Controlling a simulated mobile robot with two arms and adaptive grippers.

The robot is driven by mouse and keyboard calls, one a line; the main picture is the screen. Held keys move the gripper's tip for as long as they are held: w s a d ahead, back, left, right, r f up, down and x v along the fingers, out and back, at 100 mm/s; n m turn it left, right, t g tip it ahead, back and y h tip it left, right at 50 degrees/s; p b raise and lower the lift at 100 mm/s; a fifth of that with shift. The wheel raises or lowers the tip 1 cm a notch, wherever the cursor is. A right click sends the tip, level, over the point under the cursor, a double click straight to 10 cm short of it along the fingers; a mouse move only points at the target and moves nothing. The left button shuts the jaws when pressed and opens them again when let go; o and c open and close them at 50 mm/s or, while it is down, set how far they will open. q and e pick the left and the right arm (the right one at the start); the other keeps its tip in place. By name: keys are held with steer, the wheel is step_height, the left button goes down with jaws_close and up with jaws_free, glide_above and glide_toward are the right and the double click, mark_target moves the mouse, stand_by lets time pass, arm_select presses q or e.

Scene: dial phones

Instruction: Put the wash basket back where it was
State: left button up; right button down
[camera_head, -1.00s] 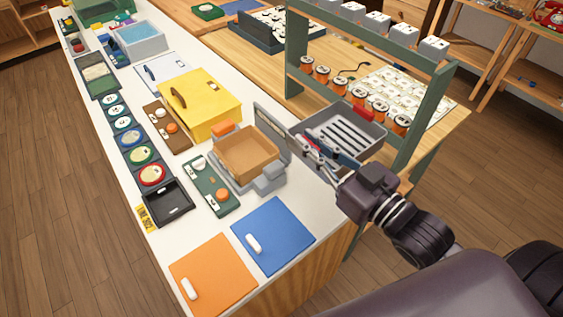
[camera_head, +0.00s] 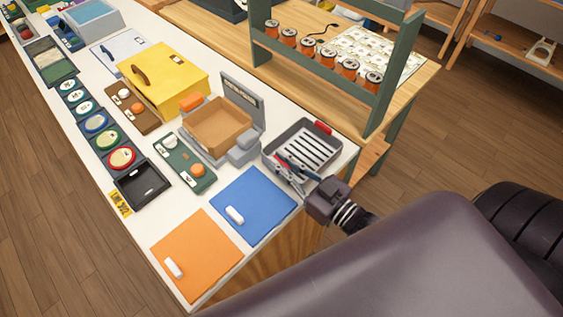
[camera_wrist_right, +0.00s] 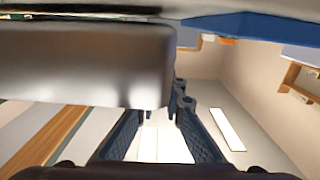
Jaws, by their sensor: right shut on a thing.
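The wash basket (camera_head: 318,137) is a grey tray with a slotted floor and a red tab on its far rim. In the head view it is over the right end of the white counter, beside the grey unit with the brown box. I cannot tell whether it touches the counter. My right gripper (camera_head: 300,172) is shut on the near wall of the basket. In the right wrist view the basket (camera_wrist_right: 85,65) shows as a large grey surface beside the fingers of my right gripper (camera_wrist_right: 158,118). My left gripper is not in view.
A blue board (camera_head: 253,205) and an orange board (camera_head: 195,255) lie on the near counter. The grey unit's brown box (camera_head: 217,125) stands left of the basket. A green rack post (camera_head: 393,75) rises behind, with several orange jars. The white counter (camera_head: 190,205) is bare between boards and green tray.

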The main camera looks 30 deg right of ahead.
steer(key=shift+f, duration=0.2)
steer(key=shift+f, duration=0.15)
steer(key=c, duration=2)
jaws_free()
steer(key=shift+c, duration=0.2)
